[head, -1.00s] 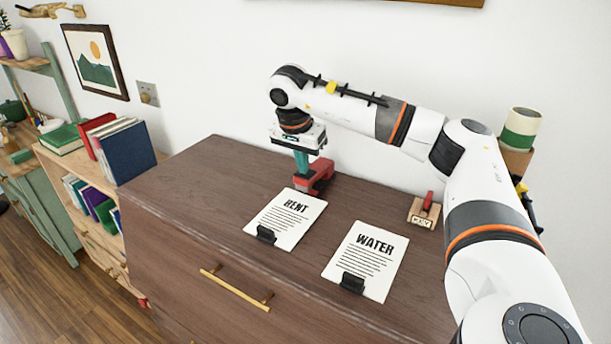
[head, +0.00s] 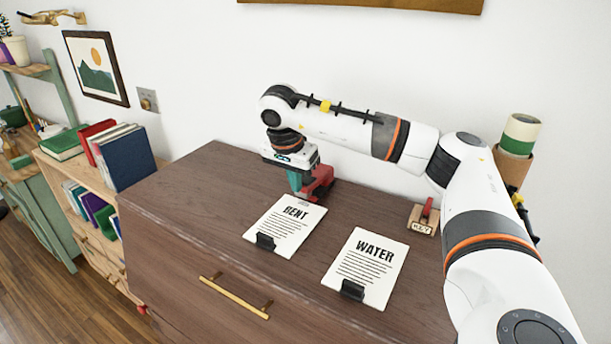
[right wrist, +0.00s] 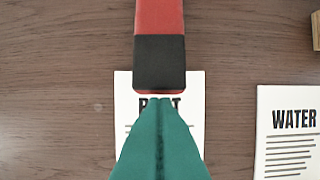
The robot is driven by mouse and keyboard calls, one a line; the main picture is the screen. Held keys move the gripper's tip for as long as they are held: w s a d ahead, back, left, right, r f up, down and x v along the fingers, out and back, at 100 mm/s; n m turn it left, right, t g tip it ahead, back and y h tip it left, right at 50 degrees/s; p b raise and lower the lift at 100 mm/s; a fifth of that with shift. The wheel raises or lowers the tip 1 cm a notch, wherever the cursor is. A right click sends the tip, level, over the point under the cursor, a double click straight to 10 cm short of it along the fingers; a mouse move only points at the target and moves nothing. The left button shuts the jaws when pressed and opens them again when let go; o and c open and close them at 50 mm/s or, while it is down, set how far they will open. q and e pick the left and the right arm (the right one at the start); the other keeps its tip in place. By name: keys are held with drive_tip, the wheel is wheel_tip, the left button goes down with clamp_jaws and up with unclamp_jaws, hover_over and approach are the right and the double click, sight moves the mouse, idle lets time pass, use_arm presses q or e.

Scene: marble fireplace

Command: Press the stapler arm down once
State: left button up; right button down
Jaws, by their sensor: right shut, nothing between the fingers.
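The red stapler (head: 320,181) stands on the dark wooden dresser top, behind the RENT sheet (head: 285,226). In the right wrist view its red arm (right wrist: 158,17) ends in a black tip (right wrist: 159,62) near the top edge of that sheet. My right gripper (head: 294,181) has teal fingers, closed together and empty, pointing down beside the stapler's left side in the head view. In the right wrist view the fingertips (right wrist: 160,101) show just below the black tip. I cannot tell whether they touch it, or how far the arm is raised. My left gripper is not in view.
The WATER sheet (head: 368,266) lies to the right, with a black clip like the RENT sheet's. A wooden KEY block (head: 423,218) with a red piece stands further right. The wall is close behind. The dresser's left part is clear.

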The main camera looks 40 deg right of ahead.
drive_tip(key=shift+a, duration=0.1)
drive_tip(key=shift+r, duration=0.2)
drive_tip(key=v, duration=1.1)
drive_tip(key=shift+a+r, duration=0.25)
drive_tip(key=shift+r, duration=0.1)
idle(0.4)
